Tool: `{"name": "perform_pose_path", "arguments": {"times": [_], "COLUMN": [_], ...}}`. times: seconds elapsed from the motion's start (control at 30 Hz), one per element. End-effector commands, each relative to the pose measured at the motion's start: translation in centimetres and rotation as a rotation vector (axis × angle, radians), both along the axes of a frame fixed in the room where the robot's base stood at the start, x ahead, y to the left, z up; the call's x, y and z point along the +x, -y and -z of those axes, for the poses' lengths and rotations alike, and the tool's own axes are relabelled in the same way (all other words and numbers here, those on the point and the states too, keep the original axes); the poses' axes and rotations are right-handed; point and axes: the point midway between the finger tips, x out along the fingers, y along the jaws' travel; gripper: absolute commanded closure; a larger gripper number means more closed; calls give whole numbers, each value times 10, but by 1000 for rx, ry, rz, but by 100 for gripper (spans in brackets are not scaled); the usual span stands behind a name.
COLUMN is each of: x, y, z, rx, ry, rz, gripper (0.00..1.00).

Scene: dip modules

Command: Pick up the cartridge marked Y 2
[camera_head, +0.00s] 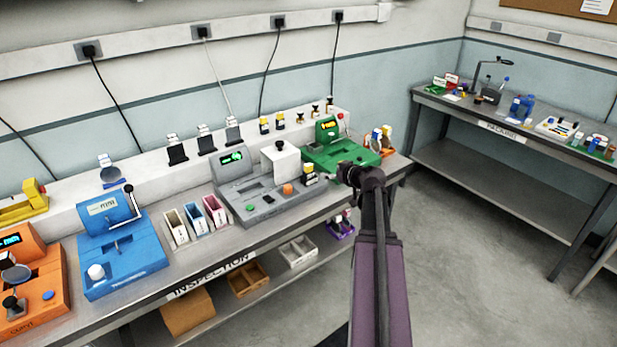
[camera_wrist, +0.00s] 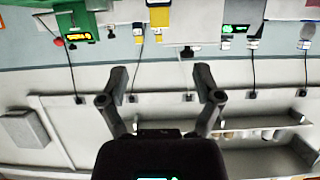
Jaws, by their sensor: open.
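Two yellow-and-dark cartridges stand side by side on the white ledge behind the bench, a left one (camera_head: 264,126) and a right one (camera_head: 280,121). A third yellow-and-black piece (camera_head: 309,175) is at the right end of the grey machine. I cannot read any marking, so I cannot tell which is Y 2. In the wrist view, which looks upside down, yellow pieces show at the top, one (camera_wrist: 138,31) beside a larger one (camera_wrist: 158,17). My gripper (camera_wrist: 160,70) is open with nothing between its fingers. In the head view my arm's end is near the green machine, apart from the cartridges.
The grey machine (camera_head: 262,205) and green machine (camera_head: 325,157) stand in front of the ledge (camera_head: 135,192). Coloured bins (camera_head: 176,226) and a blue machine (camera_head: 125,262) are to the left. A packing table (camera_head: 500,128) is far right.

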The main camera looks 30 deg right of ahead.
Motion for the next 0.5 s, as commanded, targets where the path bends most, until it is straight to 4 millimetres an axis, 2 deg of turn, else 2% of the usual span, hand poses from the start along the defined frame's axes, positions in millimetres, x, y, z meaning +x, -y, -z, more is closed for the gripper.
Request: {"name": "perform_pose_path", "arguments": {"times": [0.3,0.5], "x": [2,16], "y": [-1,-1], "z": [1,8], "rx": [1,1], "ry": [-1,-2], "rz": [-2,-3], "gripper": [17,17]}}
